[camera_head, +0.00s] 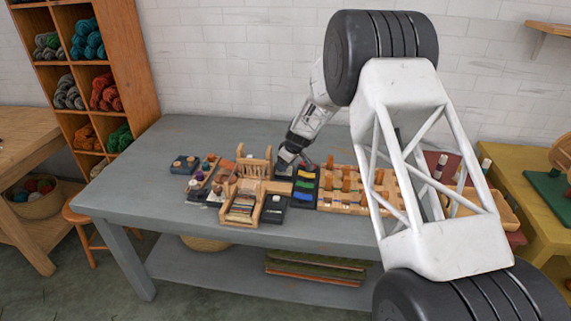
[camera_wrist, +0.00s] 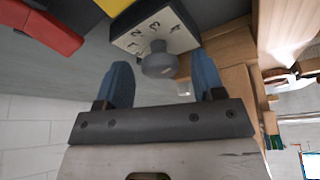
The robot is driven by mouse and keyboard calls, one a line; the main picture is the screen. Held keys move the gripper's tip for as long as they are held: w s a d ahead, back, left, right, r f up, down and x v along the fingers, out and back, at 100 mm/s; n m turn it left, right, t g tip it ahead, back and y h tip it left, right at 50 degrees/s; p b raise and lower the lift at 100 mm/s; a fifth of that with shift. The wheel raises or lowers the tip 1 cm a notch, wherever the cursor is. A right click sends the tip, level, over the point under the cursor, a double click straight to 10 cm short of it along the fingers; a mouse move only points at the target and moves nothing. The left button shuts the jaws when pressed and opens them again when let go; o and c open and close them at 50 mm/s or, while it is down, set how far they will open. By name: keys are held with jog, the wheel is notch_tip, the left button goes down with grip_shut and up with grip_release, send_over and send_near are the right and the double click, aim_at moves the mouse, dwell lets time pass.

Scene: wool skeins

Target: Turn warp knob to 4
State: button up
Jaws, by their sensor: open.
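The warp knob (camera_wrist: 158,62) is a round grey knob on a dark box with a pale, numbered face (camera_wrist: 150,30) in the wrist view. Numbers are printed around it, but which one it points to cannot be told. My gripper (camera_wrist: 160,66) is open, with one blue finger on each side of the knob in the picture. Whether the fingers touch it cannot be told. In the head view my gripper (camera_head: 286,160) is over the table, just right of the wooden loom (camera_head: 250,190).
A dark tray with coloured strips (camera_head: 304,188) and a wooden rack of pegs (camera_head: 345,190) stand right of the loom. A red piece (camera_wrist: 38,28) lies near the knob box in the wrist view. The grey table's (camera_head: 145,180) left end is clear.

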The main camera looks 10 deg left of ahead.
aim_at(291, 173)
jog(key=shift+r, duration=0.1)
jog(key=v, duration=0.7)
jog(key=shift+d+r, duration=0.15)
jog(key=shift+r, duration=0.1)
jog(key=shift+s, duration=0.1)
jog(key=s+d+r+m+h, duration=0.1)
jog(key=s+d+r+m, duration=0.2)
jog(key=s+d+r, duration=0.95)
jog(key=s+d+r+m+h, duration=0.1)
jog(key=s+d+r+m, duration=0.2)
jog(key=s+d+r, duration=0.9)
jog(key=s+d+f+m+h, duration=0.1)
jog(key=s+d+m, duration=0.2)
jog(key=s, duration=1.5)
jog(key=s+d+f+m+h, duration=0.1)
jog(key=s+d+m, duration=0.3)
jog(key=s, duration=1.4)
jog(key=shift+s+t, duration=0.2)
jog(key=shift+t, duration=0.1)
